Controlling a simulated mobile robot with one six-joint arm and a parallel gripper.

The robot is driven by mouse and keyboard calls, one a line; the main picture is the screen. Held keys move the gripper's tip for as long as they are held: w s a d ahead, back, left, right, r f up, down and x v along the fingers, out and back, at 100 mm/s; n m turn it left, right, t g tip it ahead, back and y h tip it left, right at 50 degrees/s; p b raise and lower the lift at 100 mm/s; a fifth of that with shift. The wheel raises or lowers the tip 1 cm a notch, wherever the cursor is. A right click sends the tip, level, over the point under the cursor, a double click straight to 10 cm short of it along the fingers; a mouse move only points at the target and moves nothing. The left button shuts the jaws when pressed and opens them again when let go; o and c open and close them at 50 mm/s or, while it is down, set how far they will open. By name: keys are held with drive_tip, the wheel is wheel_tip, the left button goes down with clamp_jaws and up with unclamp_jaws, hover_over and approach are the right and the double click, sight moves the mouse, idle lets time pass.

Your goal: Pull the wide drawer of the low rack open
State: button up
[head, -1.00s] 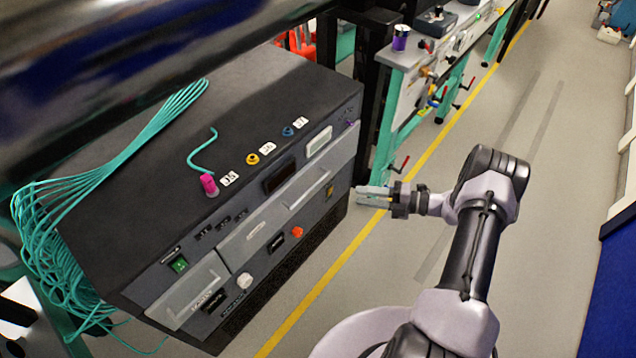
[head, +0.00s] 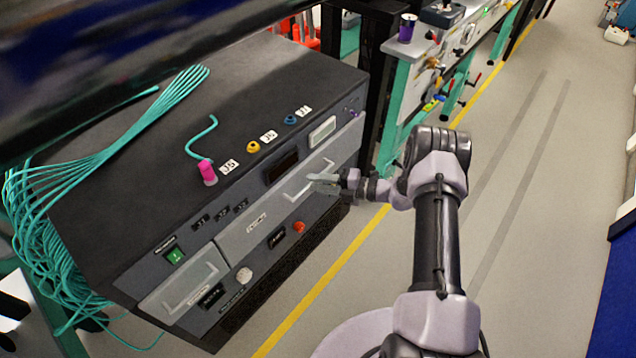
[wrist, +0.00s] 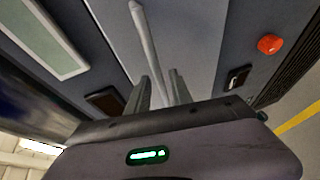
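The low rack (head: 300,85) is a dark box with a wide grey drawer (head: 256,228) in its front. The drawer front looks flush with the rack. Its pale bar handle (head: 291,197) shows in the head view, its right part close behind my fingertips. My gripper (head: 318,184) is at the handle's right half, with the fingers apart. In the wrist view, the handle bar (wrist: 143,28) runs down between the two fingers of my gripper (wrist: 160,80). I cannot tell whether the fingers touch it.
A smaller drawer (head: 185,287) sits lower left in the rack front. A red knob (head: 299,227) and a white knob (head: 244,275) are below the wide drawer. Teal cables (head: 60,265) hang at the rack's left. The floor (head: 540,200) at right is clear.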

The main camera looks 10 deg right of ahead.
clamp_jaws()
idle(1.2)
